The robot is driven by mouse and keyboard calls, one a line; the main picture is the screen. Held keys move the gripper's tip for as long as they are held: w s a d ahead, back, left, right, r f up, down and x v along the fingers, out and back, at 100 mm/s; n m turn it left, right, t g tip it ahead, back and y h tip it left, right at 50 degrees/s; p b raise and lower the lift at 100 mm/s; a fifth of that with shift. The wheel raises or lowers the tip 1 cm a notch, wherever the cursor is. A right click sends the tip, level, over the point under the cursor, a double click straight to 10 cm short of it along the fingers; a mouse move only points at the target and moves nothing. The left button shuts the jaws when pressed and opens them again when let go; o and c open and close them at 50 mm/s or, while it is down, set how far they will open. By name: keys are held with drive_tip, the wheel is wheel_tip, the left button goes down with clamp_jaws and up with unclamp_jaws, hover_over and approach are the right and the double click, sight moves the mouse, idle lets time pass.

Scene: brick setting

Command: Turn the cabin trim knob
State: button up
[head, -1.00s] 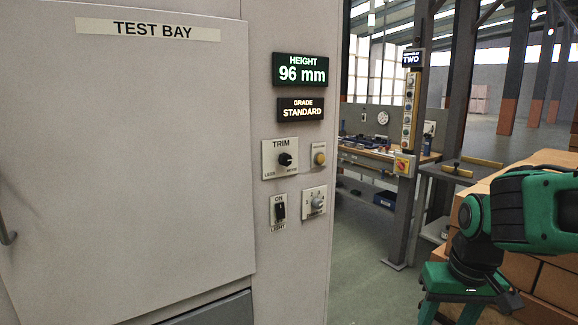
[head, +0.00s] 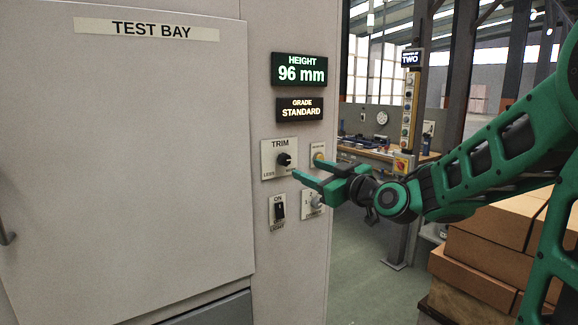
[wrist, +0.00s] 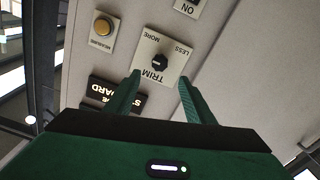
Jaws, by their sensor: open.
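The black trim knob (head: 284,159) sits on a pale plate marked TRIM, LESS and MORE, on the grey cabin panel (head: 262,228). In the wrist view the knob (wrist: 158,62) shows upside down, just beyond and between my two fingertips. My green gripper (head: 303,175) is open and empty, in front of the panel at the lower right of the knob in the head view. In the wrist view my gripper (wrist: 160,74) has its fingers spread on either side of the knob's line. I see no contact with the knob.
A yellow button (head: 319,158), partly behind my upper finger, a light switch (head: 279,209) and a rotary selector (head: 316,200) surround the knob. The height display (head: 300,70) reads 96 mm; the grade display (head: 300,109) reads STANDARD. Cardboard-coloured bricks (head: 490,250) are stacked at right.

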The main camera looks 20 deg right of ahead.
sight(286, 161)
drive_tip(key=x, duration=1)
drive_tip(key=shift+w+a, duration=0.1)
drive_tip(key=shift+w, duration=0.15)
